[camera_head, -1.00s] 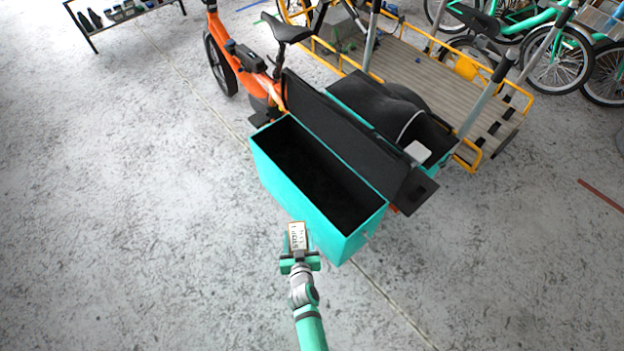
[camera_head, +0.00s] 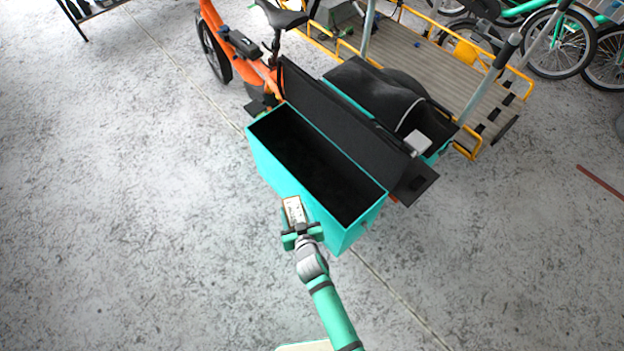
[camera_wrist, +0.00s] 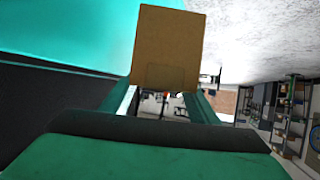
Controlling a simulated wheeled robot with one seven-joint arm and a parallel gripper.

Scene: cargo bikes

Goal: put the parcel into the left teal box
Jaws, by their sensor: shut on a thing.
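The parcel (camera_head: 294,210) is a small tan block with a printed label on top. My gripper (camera_head: 298,226) is shut on it and holds it just in front of the near wall of the left teal box. In the wrist view the parcel (camera_wrist: 166,48) is a plain brown block between the two fingers (camera_wrist: 165,100). The left teal box (camera_head: 262,157) is open at the top, with a dark, empty-looking inside. Its black lid stands raised on the far side. In the wrist view a teal wall (camera_wrist: 70,35) fills the upper left.
A second teal box (camera_head: 440,150) with dark cloth and a pale block lies behind the lid. An orange bike (camera_head: 235,50) and a wooden cargo bed with yellow rails (camera_head: 425,70) stand behind. The grey floor at left is clear.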

